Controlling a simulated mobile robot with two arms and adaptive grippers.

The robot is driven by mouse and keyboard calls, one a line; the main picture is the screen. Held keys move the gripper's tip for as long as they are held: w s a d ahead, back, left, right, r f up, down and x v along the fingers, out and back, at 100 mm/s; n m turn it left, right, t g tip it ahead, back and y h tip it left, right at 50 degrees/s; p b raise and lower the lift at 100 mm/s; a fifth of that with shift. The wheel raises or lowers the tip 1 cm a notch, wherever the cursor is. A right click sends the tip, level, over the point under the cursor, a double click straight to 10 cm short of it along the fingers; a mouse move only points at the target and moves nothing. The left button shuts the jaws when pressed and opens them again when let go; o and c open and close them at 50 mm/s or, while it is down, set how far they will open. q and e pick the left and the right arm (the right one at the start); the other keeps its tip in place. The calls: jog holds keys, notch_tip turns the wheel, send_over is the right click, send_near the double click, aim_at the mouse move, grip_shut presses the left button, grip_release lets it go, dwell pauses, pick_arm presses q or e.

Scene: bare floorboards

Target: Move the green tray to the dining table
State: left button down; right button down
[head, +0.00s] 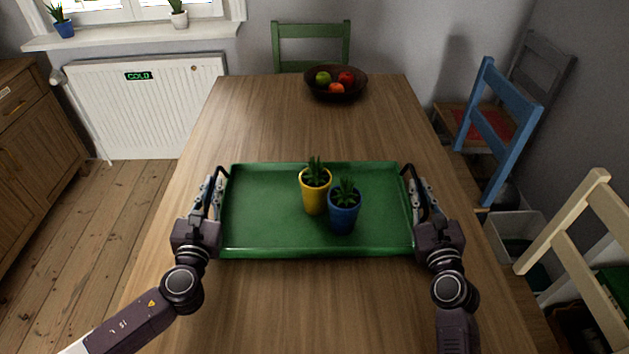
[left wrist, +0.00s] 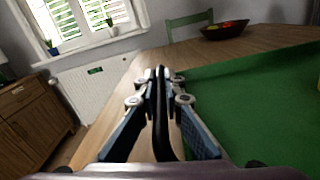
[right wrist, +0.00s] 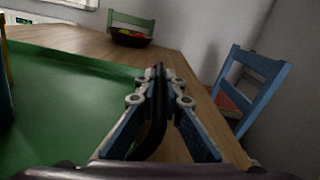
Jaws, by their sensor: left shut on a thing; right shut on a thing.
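The green tray (head: 265,215) is at the middle of the wooden dining table (head: 290,115), over its top; I cannot tell whether it rests on the wood or hangs just above it. It looks level. A yellow pot with a plant (head: 315,190) and a blue pot with a plant (head: 343,210) stand upright on it. My left gripper (head: 217,190) is shut on the tray's black left handle (left wrist: 160,110). My right gripper (head: 413,190) is shut on its black right handle (right wrist: 157,110).
A dark bowl of fruit (head: 336,88) stands at the table's far end, apart from the tray. A green chair (head: 311,45) is behind it. A blue chair (head: 497,130) and a cream chair (head: 570,230) are on the right. The wood between tray and bowl is clear.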

pick_arm(q)
jog(key=shift+f, duration=0.1)
pick_arm(e)
jog(key=shift+f, duration=0.1)
pick_arm(q)
jog(key=c, duration=2.1)
grip_release()
jog(key=shift+s, duration=0.1)
pick_arm(e)
jog(key=c, duration=2.1)
grip_release()
jog(key=shift+s, duration=0.1)
pick_arm(q)
jog(key=s, duration=1.1)
jog(key=shift+s+d, duration=0.2)
jog(key=shift+s, duration=0.25)
pick_arm(e)
jog(key=shift+s+f, duration=0.1)
jog(key=shift+s, duration=0.3)
jog(key=s, duration=1.1)
jog(key=shift+s+d, duration=0.1)
jog(key=shift+d, duration=0.15)
